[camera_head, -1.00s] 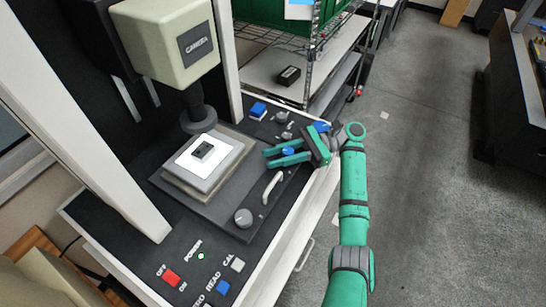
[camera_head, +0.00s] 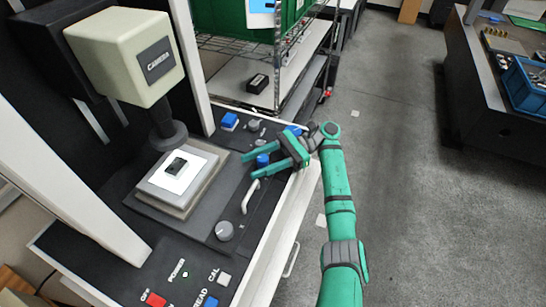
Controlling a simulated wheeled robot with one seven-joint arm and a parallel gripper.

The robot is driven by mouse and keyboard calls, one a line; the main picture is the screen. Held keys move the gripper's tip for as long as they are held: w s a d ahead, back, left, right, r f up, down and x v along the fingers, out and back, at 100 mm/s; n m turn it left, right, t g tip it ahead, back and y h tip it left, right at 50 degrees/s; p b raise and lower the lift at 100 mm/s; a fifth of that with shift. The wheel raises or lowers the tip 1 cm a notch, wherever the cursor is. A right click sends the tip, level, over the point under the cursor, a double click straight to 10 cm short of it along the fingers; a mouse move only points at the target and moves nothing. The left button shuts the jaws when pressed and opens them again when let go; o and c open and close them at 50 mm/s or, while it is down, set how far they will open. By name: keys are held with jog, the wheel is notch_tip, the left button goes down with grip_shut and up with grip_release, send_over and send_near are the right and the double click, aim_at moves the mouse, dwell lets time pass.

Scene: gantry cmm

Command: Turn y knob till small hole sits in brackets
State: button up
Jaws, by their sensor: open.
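My gripper (camera_head: 250,166) is open over the right side of the machine's dark deck, fingers pointing left. A blue knob (camera_head: 262,160) shows between its two fingers; I cannot tell whether they touch it. A grey round knob (camera_head: 224,231) stands nearer the front, and a smaller grey knob (camera_head: 253,125) stands farther back. No axis letter is readable on any knob. A small dark block (camera_head: 176,166) lies on the bright white plate of the stage (camera_head: 150,200), below the camera head (camera_head: 125,60). The small hole and the brackets cannot be made out.
A pale curved handle (camera_head: 250,197) stands beside the blue knob. Red, blue and white buttons (camera_head: 210,301) line the front panel. A wire rack (camera_head: 250,45) with a green bin stands behind.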

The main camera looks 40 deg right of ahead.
jog(key=d, duration=0.6)
jog(key=shift+s+d, duration=0.4)
jog(key=shift+s+d, duration=0.25)
jog(key=shift+d, duration=0.35)
jog(key=shift+s+d, duration=0.25)
jog(key=shift+d, duration=0.35)
jog(key=shift+w+a, duration=0.15)
jog(key=shift+w, duration=0.05)
